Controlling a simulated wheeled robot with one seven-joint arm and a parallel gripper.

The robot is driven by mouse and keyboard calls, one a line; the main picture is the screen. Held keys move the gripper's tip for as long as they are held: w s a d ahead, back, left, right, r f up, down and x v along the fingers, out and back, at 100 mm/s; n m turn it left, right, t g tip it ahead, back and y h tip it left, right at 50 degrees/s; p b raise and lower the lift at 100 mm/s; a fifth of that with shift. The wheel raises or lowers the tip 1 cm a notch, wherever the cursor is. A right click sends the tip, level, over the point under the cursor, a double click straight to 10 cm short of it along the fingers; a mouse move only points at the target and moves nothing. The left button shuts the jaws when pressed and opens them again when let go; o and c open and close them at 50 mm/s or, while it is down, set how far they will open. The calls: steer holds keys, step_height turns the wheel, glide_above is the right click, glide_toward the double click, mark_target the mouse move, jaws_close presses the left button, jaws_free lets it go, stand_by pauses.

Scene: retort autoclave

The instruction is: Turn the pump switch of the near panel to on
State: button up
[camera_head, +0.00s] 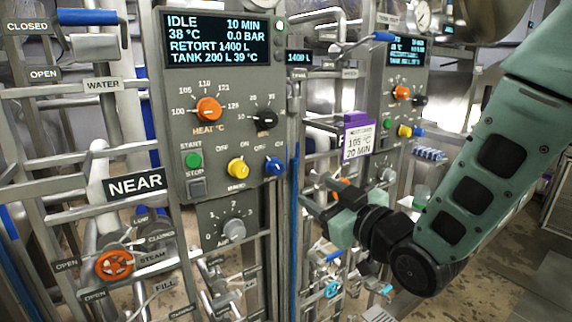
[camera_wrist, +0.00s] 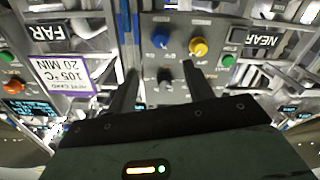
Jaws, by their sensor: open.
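The near panel (camera_head: 180,90) stands upright at left in the head view, with the NEAR sign (camera_head: 135,185) beside it. Low on it are a yellow knob (camera_head: 237,168) and a blue knob (camera_head: 273,166), each under OFF and ON marks. Their names are too small to read surely, so I cannot tell which is the pump switch. My gripper (camera_head: 312,203) is open and empty, right of and below the blue knob, apart from the panel. The wrist view is upside down; the blue knob (camera_wrist: 160,41) shows beyond the gap between my fingers (camera_wrist: 160,67), the yellow knob (camera_wrist: 198,47) beside it.
The near panel also has an orange heat dial (camera_head: 208,108), a black dial (camera_head: 265,119) and a green button (camera_head: 194,160). The far panel (camera_head: 376,85) stands behind, with a purple-edged card (camera_head: 357,138) near it. Pipes and an orange valve wheel (camera_head: 115,265) crowd the lower left.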

mark_target(279, 169)
steer(key=p+x, duration=0.6)
steer(key=x, duration=0.8)
steer(key=shift+w+a, duration=0.25)
steer(key=shift+w, duration=0.05)
steer(key=c, duration=1)
